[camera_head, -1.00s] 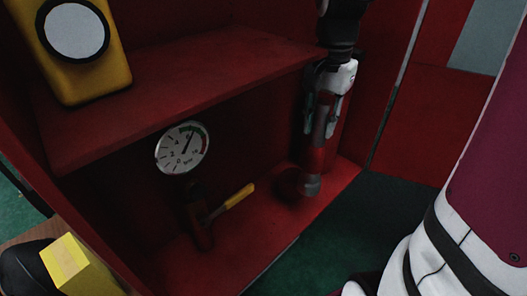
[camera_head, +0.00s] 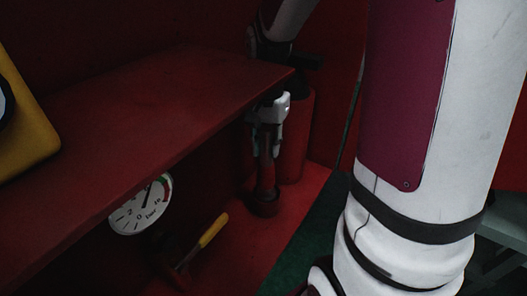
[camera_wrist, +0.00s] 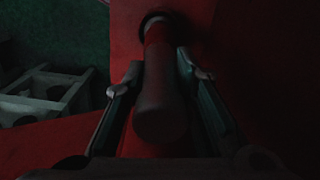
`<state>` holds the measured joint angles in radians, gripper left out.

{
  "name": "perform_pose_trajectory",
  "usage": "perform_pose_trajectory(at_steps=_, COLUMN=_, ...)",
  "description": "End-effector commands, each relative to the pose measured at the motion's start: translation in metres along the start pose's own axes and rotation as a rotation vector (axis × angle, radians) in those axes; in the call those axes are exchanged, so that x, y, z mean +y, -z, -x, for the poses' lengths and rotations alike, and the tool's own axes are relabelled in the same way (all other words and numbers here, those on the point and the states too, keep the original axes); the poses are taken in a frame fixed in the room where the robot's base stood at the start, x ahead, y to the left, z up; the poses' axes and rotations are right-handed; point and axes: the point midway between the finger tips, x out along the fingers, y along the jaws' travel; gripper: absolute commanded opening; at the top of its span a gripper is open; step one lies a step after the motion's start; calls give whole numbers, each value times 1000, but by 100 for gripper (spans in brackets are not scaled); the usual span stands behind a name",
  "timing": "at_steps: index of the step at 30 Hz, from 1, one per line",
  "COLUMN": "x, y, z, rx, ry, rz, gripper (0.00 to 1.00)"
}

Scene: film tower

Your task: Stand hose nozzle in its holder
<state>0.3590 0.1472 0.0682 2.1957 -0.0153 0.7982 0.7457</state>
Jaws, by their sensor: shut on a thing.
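My gripper (camera_head: 268,112) is shut on the hose nozzle (camera_head: 265,172), below the shelf edge on the right of the red cabinet. The nozzle hangs roughly upright, with its lower end at a dark round holder (camera_head: 262,207) on the cabinet floor. In the wrist view, my gripper (camera_wrist: 158,72) has a finger on each side of the dark nozzle (camera_wrist: 160,105). The nozzle's red part reaches the dark ring of the holder (camera_wrist: 157,17). Shadow hides how deep the end sits in the ring, if at all.
The red shelf (camera_head: 150,110) is close above and left of my gripper. A red cylinder (camera_head: 295,135) stands right behind it. A pressure gauge (camera_head: 142,205) and a yellow-handled tool (camera_head: 213,230) are lower left. A yellow device (camera_head: 22,125) stands on the shelf.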

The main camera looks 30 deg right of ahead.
Motion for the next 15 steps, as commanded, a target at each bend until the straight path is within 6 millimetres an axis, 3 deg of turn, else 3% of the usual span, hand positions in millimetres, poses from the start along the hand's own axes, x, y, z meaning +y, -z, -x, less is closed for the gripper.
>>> perform_pose_trajectory(at_steps=6, x=1, y=0, z=-26, rx=-1, ry=-2, rz=0, gripper=0)
perform_pose_trajectory(at_steps=15, x=0, y=0, z=-28, rx=0, ry=0, rz=0, gripper=0)
